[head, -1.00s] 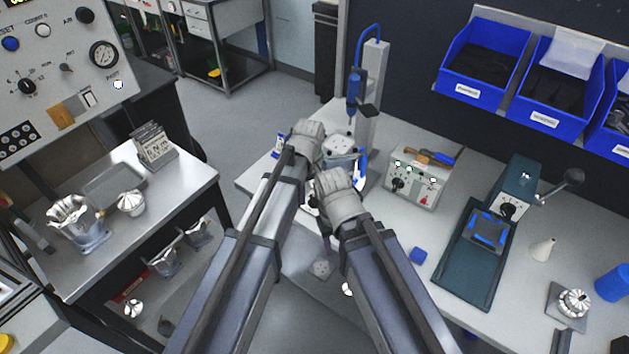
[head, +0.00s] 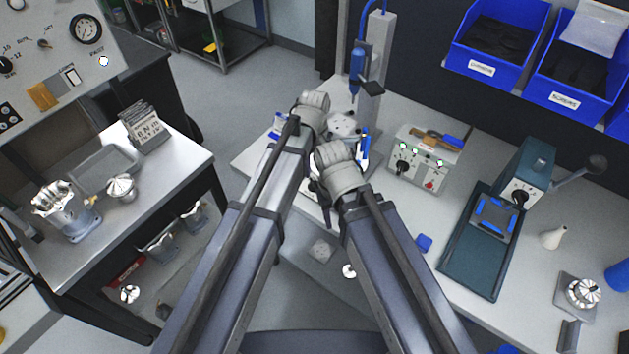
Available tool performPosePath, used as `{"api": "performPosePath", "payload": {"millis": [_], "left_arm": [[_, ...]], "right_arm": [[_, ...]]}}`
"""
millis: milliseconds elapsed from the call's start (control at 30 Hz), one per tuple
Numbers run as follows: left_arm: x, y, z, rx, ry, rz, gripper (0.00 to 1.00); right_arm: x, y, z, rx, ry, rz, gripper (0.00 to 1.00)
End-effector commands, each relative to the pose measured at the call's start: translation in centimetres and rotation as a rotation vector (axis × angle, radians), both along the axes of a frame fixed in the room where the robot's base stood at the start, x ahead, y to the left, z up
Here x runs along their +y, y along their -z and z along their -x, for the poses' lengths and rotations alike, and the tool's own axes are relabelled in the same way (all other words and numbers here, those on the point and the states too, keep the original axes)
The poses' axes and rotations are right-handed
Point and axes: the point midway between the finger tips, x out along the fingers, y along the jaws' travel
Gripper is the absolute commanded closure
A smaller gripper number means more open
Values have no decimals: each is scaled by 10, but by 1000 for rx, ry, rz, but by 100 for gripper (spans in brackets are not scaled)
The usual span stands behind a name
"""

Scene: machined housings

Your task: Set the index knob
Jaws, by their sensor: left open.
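A large sloped panel (head: 60,50) at the upper left carries a gauge, switches and a black knob (head: 6,65) ringed by numbers, cut by the picture edge. A small control box (head: 424,160) on the right bench also has a black knob (head: 402,167). I cannot read which one is labelled index. My left gripper (head: 322,128) is over the near left part of the right bench, open, its fingers largely hidden by its wrist. It is well apart from both knobs.
A drill stand (head: 378,60) rises behind my wrists, by a pale round fixture (head: 343,126). A green press (head: 530,170) and blue bins (head: 486,40) are to the right. Open floor lies between the benches.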

Motion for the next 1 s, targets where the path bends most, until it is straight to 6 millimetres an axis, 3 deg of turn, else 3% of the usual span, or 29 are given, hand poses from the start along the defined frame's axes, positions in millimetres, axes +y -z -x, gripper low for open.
{"api": "performPosePath", "payload": {"millis": [33,333,733,1000], "left_arm": [[0,13,0,0,0,0,54],[0,49,0,0,0,0,54],[0,54,0,0,0,0,54],[0,54,0,0,0,0,82]], "right_arm": [[0,13,0,0,0,0,50],[0,49,0,0,1,0,50],[0,54,0,0,0,0,50],[0,54,0,0,0,0,50]]}}
